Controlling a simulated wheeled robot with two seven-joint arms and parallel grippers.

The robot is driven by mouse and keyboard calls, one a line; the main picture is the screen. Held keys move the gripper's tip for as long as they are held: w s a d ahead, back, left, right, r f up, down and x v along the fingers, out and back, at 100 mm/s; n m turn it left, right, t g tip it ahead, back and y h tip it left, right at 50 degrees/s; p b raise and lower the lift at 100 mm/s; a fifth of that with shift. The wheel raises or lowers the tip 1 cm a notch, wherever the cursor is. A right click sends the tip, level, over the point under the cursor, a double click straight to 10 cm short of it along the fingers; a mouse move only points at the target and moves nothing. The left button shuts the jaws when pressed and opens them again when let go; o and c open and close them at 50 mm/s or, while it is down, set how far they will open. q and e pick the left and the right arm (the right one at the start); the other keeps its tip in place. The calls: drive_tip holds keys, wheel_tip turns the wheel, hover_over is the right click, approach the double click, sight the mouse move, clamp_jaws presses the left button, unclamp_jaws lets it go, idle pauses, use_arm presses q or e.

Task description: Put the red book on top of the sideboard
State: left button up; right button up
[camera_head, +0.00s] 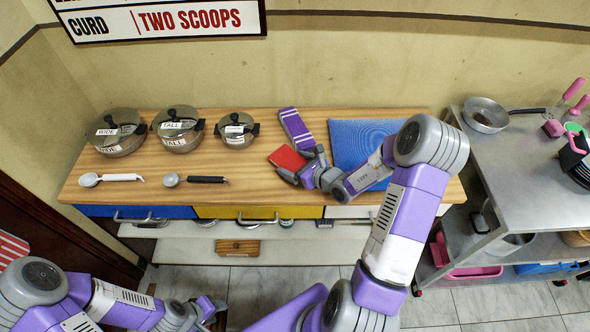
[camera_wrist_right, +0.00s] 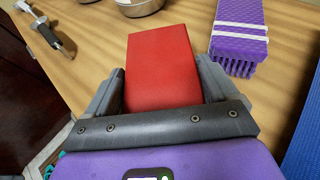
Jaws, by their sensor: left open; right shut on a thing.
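The red book (camera_head: 287,158) is at the wooden top of the sideboard (camera_head: 240,185), right of the small pot. In the right wrist view the red book (camera_wrist_right: 162,68) lies between the two fingers of my right gripper (camera_wrist_right: 160,95), which is shut on it. My right gripper (camera_head: 304,168) reaches in from the right, low over the sideboard top. I cannot tell whether the book touches the wood. My left gripper (camera_head: 212,308) is open and empty, low at the bottom left, away from the sideboard.
A purple brush (camera_head: 296,128) and a blue mat (camera_head: 365,140) lie beside the book. Lidded pots (camera_head: 180,130) stand along the back left, with a white scoop (camera_head: 108,179) and a black-handled scoop (camera_head: 195,180) in front. A metal cart (camera_head: 520,150) stands to the right.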

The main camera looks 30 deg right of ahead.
wheel_tip(320, 180, down, 2)
drive_tip(key=shift+w+f, duration=0.1)
drive_tip(key=shift+f, duration=0.05)
drive_tip(key=shift+f+b, duration=0.2)
drive_tip(key=shift+b, duration=0.15)
drive_tip(key=o, duration=0.9)
